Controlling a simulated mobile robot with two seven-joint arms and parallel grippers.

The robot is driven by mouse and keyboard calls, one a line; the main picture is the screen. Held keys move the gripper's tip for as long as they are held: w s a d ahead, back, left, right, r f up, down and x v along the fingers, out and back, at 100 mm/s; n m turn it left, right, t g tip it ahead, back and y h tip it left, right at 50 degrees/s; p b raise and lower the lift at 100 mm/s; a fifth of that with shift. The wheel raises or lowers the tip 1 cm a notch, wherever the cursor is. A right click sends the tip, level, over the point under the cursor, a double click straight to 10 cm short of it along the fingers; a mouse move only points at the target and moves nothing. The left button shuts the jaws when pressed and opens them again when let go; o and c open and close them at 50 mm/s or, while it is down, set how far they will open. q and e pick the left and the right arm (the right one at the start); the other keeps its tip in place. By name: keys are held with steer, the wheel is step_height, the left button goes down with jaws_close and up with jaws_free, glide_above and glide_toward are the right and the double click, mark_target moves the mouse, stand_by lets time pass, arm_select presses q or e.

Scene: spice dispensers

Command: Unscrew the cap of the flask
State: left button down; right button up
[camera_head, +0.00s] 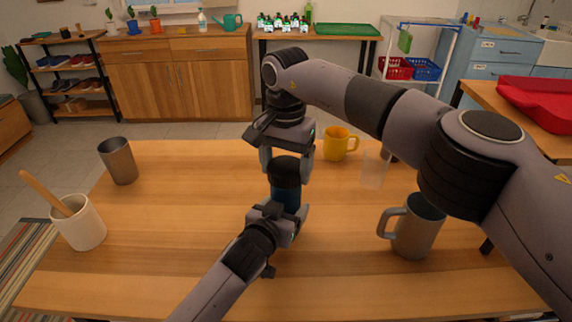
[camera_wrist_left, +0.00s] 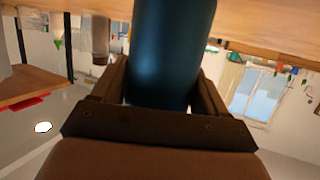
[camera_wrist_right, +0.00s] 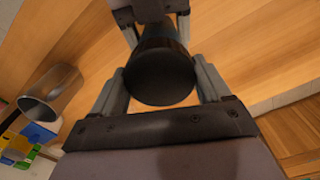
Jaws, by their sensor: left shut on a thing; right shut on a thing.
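The flask has a dark blue body (camera_head: 284,192) and a black cap (camera_head: 286,168), and stands upright on the wooden table. My left gripper (camera_head: 282,212) is shut around the lower blue body from the front. The body also fills the middle of the left wrist view (camera_wrist_left: 168,60), between the fingers. My right gripper (camera_head: 286,160) comes down from above and is shut on the black cap. In the right wrist view the round top of the cap (camera_wrist_right: 160,76) sits between both fingers. The cap appears to be on the flask; the join is partly hidden by the fingers.
A yellow mug (camera_head: 338,144) and a clear glass (camera_head: 375,168) stand right of the flask. A grey mug (camera_head: 416,232) is near the right front, beside my right arm. A metal cup (camera_head: 119,162) and a white pot (camera_head: 80,226) with a wooden stick are at left. The table's left middle is clear.

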mark_target(286, 165)
steer(key=shift+r, duration=0.1)
stand_by(0.3)
steer(key=shift+r, duration=1)
steer(key=shift+r, duration=2.05)
arm_select(q)
jaws_free()
